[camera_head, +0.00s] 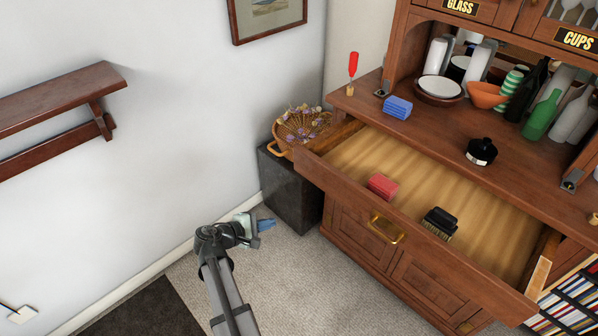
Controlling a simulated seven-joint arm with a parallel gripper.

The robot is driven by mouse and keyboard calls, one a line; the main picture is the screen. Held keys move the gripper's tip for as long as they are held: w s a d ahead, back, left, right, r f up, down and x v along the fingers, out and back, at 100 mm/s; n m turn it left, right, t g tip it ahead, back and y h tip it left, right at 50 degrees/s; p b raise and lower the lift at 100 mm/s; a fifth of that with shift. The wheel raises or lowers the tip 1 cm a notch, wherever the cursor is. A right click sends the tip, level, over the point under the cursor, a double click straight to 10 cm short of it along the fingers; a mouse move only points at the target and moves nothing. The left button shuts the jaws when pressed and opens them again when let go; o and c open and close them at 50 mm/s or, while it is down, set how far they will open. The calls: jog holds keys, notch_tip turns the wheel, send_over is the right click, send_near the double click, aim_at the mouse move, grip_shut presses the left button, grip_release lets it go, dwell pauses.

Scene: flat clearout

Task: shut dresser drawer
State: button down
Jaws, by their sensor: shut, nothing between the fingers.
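The dresser (370,245) is brown wood and stands at the right. Its wide drawer (335,168) is pulled well out, with a brass handle (385,228) on its front. A red block (382,186) and a black brush (440,222) lie inside on the pale wood bottom. My gripper (268,225) is shut and empty. It is to the left of the drawer front, apart from it in the picture, over the carpet near the dark box. How far it is from the drawer in depth is hard to tell.
A dark box (287,190) with a wicker basket (300,125) stands left of the dresser. The dresser top holds a blue block (398,107), a black jar (481,151), an orange bowl (486,95) and bottles. Carpet (310,285) before the dresser is clear.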

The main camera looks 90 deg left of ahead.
jog(key=a+r+n+t+y, duration=0.3)
jog(key=a+r+n+y, duration=0.1)
jog(key=r+n, duration=0.35)
jog(key=n, duration=0.4)
send_near(306, 167)
jog(key=x, duration=0.7)
jog(key=shift+d+r, duration=0.1)
jog(key=x, duration=2.7)
jog(key=shift+a, duration=0.25)
jog(key=shift+d, duration=0.1)
jog(key=v, duration=1.4)
jog(key=shift+w, duration=0.1)
